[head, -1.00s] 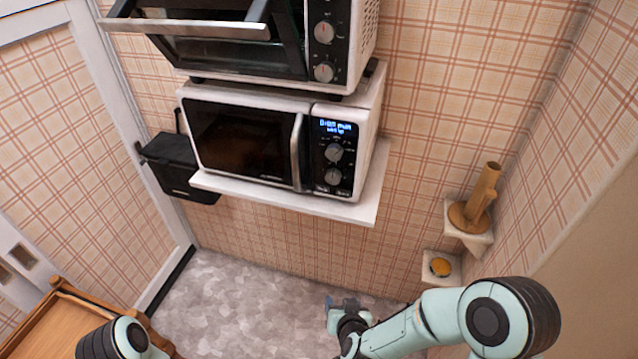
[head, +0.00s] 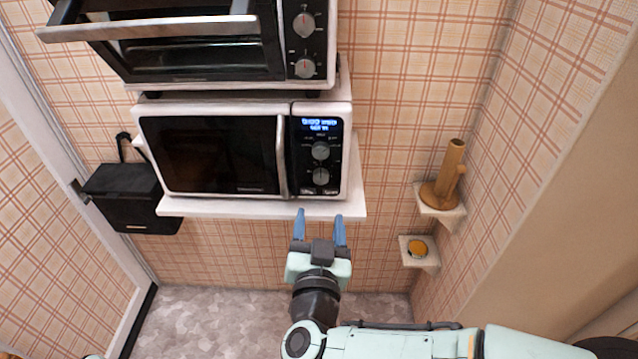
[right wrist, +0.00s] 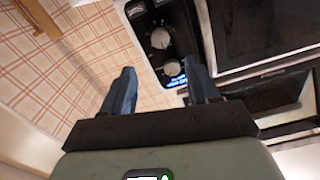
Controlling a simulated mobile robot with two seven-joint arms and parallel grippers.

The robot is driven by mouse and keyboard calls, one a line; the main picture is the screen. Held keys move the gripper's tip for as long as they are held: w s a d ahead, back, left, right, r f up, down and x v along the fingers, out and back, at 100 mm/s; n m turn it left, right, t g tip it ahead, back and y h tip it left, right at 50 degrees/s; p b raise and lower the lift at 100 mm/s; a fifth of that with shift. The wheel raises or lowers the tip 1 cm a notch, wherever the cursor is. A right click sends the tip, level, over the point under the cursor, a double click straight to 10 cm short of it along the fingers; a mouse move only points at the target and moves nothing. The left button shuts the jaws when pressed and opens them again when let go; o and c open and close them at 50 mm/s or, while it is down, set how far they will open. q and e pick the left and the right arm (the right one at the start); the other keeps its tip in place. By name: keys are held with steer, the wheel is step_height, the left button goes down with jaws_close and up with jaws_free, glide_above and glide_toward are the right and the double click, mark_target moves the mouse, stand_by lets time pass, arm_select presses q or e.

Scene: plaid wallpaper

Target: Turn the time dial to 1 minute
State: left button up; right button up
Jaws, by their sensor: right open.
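A white microwave (head: 212,110) sits on a wall shelf, its door closed. Its black control panel at the right has a lit blue display (head: 319,124), an upper dial (head: 320,151) and a lower dial (head: 321,176). I cannot read the labels, so I cannot tell which is the time dial. In the right wrist view, the panel appears flipped: the lower dial (right wrist: 160,38) is farther up and the upper dial (right wrist: 172,68) shows between the fingers. My right gripper (head: 320,225) is open and empty, below the dials, pointing up toward the panel, touching neither dial. My left gripper is out of view.
The shelf edge (head: 265,209) lies just beyond my right fingertips. A black box (head: 125,195) hangs at left. Small corner shelves at right hold a wooden object (head: 445,180) and a round orange-topped item (head: 417,248).

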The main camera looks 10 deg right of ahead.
mark_target(321, 179)
steer(key=p+x, duration=0.1)
steer(key=x, duration=1)
steer(key=c, duration=1)
